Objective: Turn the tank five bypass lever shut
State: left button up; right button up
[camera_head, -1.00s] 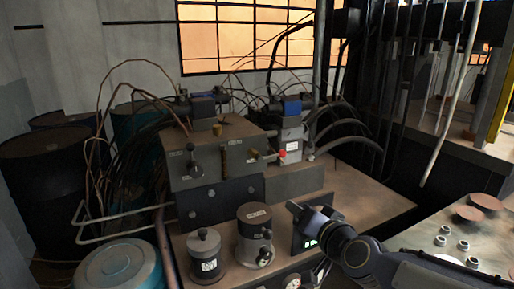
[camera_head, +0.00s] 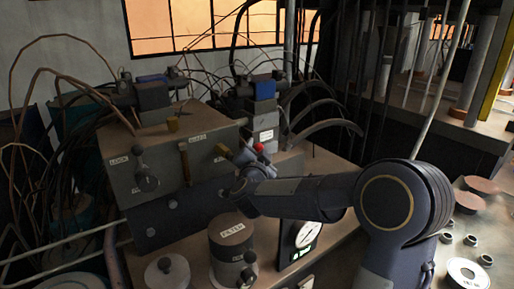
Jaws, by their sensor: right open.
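A grey valve box (camera_head: 165,155) stands on the bench at left centre. Its front has a round black knob (camera_head: 146,180), an upright brass-coloured lever (camera_head: 184,160) and, at its right end, a short brass fitting (camera_head: 222,151) beside a small pale label. A red-tipped part (camera_head: 259,148) shows just right of that end. I cannot tell which one is the tank five bypass lever; the labels are too small to read surely. My right gripper (camera_head: 240,180) is open in front of the box's right end, close below the red tip. Contact is unclear. My left gripper is not in view.
A dial gauge (camera_head: 307,234) sits under my right forearm. Dark hoses (camera_head: 330,125) arch behind. Flat reddish discs (camera_head: 479,184) lie at the right.

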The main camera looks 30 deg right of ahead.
jog(key=shift+x, duration=0.95)
jog(key=shift+c, duration=0.3)
grip_shut()
